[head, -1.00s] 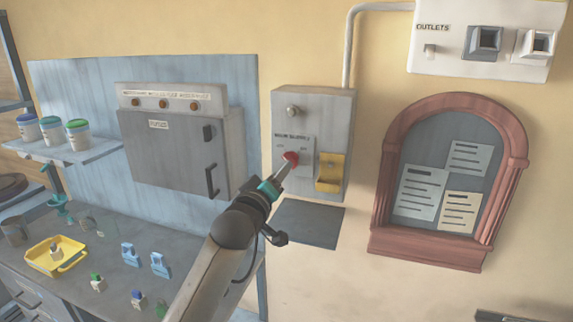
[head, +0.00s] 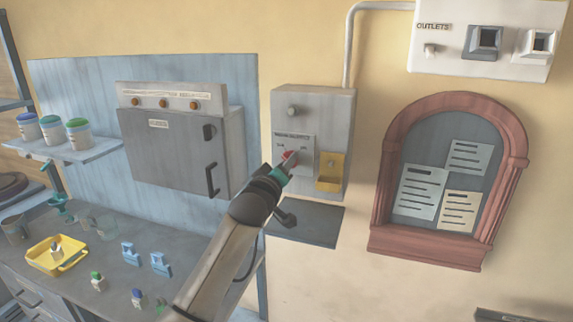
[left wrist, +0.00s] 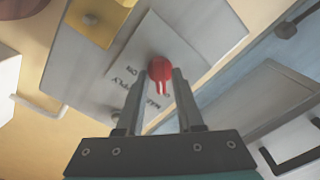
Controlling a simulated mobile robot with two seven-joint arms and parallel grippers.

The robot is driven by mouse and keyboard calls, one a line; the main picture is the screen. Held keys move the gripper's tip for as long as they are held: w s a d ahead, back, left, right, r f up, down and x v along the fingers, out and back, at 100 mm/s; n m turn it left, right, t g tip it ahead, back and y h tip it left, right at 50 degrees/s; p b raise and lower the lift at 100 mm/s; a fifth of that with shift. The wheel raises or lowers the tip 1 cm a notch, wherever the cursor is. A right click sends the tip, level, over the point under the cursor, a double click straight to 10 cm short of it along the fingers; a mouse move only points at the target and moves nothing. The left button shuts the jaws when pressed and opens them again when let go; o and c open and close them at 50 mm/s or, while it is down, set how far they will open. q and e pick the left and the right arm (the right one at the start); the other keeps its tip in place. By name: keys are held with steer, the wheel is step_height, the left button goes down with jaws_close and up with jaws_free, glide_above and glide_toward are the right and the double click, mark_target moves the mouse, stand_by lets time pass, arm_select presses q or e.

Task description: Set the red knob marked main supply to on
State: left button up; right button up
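The red main supply knob (head: 287,155) is on a pale label plate on the grey wall box (head: 312,105). My left gripper (head: 290,162) is at the knob and partly covers it in the head view. In the left wrist view the red knob (left wrist: 160,70) sits between the two fingertips of the left gripper (left wrist: 161,78). The fingers stand apart, with small gaps beside the knob's narrow, light-striped part. The label lettering appears turned and is partly hidden by a finger; I cannot tell which mark the knob points to. My right gripper is not in view.
A yellow part (head: 329,172) sits on the box just right of the knob. A grey cabinet (head: 180,150) is to the left, and a wooden-framed notice board (head: 450,185) to the right. A dark flat panel (head: 315,225) lies below the box.

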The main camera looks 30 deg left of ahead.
arm_select(q)
jaws_close()
stand_by(0.5)
steer(key=m+p, duration=0.8)
steer(key=m, duration=0.9)
steer(key=shift+m, duration=0.4)
stand_by(0.4)
